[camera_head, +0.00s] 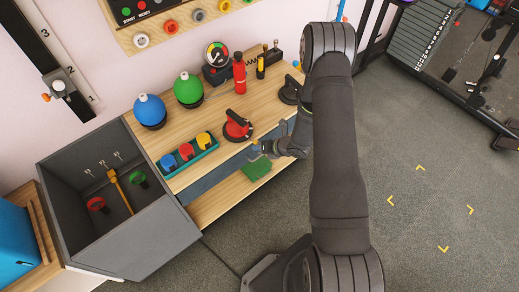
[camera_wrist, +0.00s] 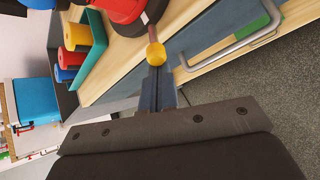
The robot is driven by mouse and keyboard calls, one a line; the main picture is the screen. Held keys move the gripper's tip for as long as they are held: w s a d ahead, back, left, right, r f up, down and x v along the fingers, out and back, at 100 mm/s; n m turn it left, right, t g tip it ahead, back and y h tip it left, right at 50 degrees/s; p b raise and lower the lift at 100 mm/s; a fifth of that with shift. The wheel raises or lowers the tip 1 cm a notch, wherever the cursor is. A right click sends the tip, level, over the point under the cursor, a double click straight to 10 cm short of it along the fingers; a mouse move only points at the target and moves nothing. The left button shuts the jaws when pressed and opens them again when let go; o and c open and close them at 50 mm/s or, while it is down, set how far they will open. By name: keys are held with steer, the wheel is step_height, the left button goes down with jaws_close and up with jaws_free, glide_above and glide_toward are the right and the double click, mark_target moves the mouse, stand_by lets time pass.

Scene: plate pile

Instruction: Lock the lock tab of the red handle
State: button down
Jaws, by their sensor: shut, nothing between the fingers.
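The red handle (camera_head: 236,127) sits on a dark round base near the front edge of the wooden bench top. In the wrist view its red body (camera_wrist: 124,8) is cut off by the top edge. A short brownish stalk with a yellow end (camera_wrist: 156,52) sticks out from it toward me; this may be the lock tab. My gripper (camera_head: 257,149) is at the bench's front edge, right and in front of the handle. In the wrist view its fingers (camera_wrist: 157,68) are shut and empty, right at the yellow end. I cannot tell whether they touch it.
A teal tray (camera_head: 209,151) with blue, red and yellow pieces stands left of the handle. A red bottle (camera_head: 239,72) and blue (camera_head: 150,109) and green (camera_head: 188,88) balls stand behind. A metal drawer pull (camera_wrist: 230,45) juts from the bench front. A grey bin (camera_head: 150,226) is at left.

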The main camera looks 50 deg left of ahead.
steer(key=r+h, duration=0.1)
steer(key=a+r+h, duration=0.1)
steer(key=shift+h, duration=0.3)
steer(key=shift+r, duration=0.1)
steer(key=shift+r, duration=0.75)
glide_toward(257, 141)
steer(key=s+d, duration=0.1)
steer(key=s+r, duration=0.1)
steer(key=s+d, duration=0.1)
steer(key=shift+s+d+r, duration=0.3)
stand_by(0.4)
